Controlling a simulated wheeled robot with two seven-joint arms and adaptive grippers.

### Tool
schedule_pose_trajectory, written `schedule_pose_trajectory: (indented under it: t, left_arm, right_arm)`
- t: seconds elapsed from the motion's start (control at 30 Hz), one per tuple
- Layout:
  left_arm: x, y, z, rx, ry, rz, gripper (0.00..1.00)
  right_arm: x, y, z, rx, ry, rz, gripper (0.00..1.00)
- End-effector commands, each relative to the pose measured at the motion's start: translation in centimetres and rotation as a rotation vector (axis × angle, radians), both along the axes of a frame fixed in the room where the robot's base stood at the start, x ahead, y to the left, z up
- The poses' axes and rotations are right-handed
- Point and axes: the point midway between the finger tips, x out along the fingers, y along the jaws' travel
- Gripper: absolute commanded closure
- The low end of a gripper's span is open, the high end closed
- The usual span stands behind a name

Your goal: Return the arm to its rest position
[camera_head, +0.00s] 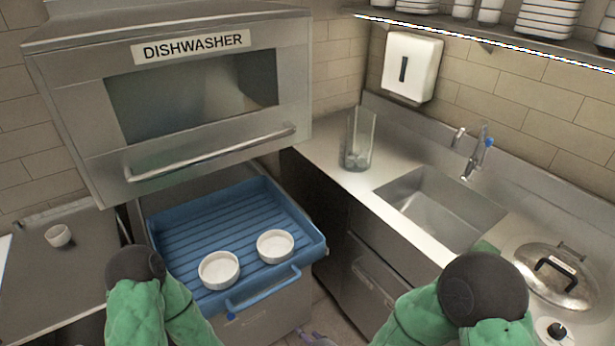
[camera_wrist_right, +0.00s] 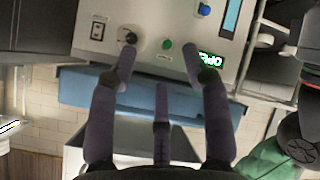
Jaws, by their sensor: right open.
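My right arm enters the camera_head view at the lower right, with a green sleeve and a dark round joint, in front of the sink counter. In the right wrist view my right gripper (camera_wrist_right: 160,62) has its purple fingers spread apart, with nothing between them. My left arm shows at the lower left of the camera_head view, its green sleeve and dark joint beside the blue rack. The left gripper is not visible. A small purple shape at the bottom middle edge is too cut off to identify.
The dishwasher (camera_head: 190,90) stands above a blue rack (camera_head: 170,225) holding two white bowls (camera_head: 219,270) (camera_head: 275,246). A clear container (camera_head: 358,140), sink (camera_head: 440,212) and lidded pot (camera_head: 555,275) are right. A panel (camera_wrist_right: 170,28) shows in the wrist view.

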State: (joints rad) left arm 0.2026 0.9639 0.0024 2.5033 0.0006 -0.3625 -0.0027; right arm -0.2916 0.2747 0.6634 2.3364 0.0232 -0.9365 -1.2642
Motion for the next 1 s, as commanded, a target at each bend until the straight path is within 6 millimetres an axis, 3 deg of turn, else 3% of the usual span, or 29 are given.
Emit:
schedule_pose_trajectory:
  t: [0.1,0.27,0.5,0.73,1.0]
  left_arm:
    - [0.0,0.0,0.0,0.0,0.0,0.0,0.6]
    - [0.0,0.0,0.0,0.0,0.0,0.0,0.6]
    - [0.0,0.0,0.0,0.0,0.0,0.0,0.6]
    - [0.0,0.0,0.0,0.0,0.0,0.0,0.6]
    - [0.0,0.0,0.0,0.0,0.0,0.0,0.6]
  right_arm:
    - [-0.5,-2.4,-4.1,0.109,0.243,-0.178,0.51]
    - [-2.3,-5.2,-9.1,0.255,0.555,-0.453,0.51]
    - [-6.9,-8.6,-15.3,0.436,0.971,-0.913,0.51]
    - [-10.3,-9.9,-18.2,0.52,1.193,-1.217,0.51]
    - [-11.0,-10.1,-18.6,0.535,1.233,-1.28,0.51]
